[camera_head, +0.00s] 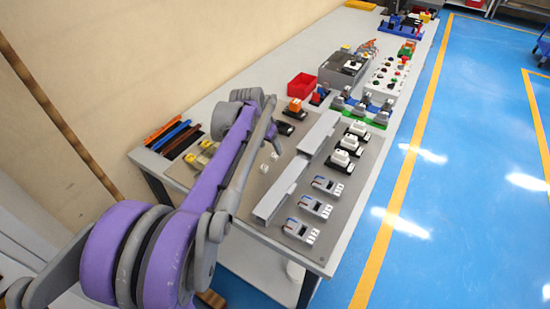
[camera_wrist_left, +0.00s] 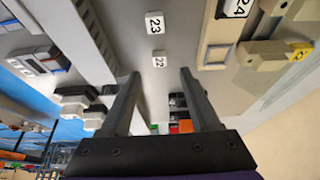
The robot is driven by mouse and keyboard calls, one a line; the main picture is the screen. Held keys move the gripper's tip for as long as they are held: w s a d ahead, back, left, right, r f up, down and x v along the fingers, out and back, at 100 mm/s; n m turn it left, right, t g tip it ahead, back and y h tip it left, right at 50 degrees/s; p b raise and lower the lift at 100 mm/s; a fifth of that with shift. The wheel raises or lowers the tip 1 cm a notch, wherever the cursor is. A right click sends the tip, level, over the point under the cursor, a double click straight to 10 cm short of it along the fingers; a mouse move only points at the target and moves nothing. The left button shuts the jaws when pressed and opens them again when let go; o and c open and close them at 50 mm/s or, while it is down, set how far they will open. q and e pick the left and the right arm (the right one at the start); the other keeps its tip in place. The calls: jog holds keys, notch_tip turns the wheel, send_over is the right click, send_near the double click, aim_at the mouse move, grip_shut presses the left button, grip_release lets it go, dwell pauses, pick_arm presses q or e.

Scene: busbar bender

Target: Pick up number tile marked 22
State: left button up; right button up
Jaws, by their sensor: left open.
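The number tile marked 22 (camera_wrist_left: 160,59) is a small white block lying on the grey panel in the left wrist view. It lies just beyond the tips of my left gripper (camera_wrist_left: 160,74), between the lines of its two fingers. The fingers are wide apart with nothing between them. A tile marked 23 (camera_wrist_left: 155,22) lies farther up, apart from 22. In the head view, small white tiles (camera_head: 265,168) show beside my left arm, their numbers too small to read. My right gripper is not in view.
A tile marked 24 (camera_wrist_left: 237,7) sits on a beige part at the upper right. A long grey rail (camera_head: 285,188) runs beside the tiles. Breaker-like devices (camera_head: 328,186) stand right of it. A red bin (camera_head: 302,86) stands farther back. Bare panel surrounds tile 22.

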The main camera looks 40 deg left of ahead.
aim_at(274, 156)
pick_arm(q)
jog(key=b+x, duration=0.1)
jog(key=x, duration=0.4)
jog(key=shift+s+f, duration=0.1)
jog(key=shift+f, duration=0.05)
grip_shut()
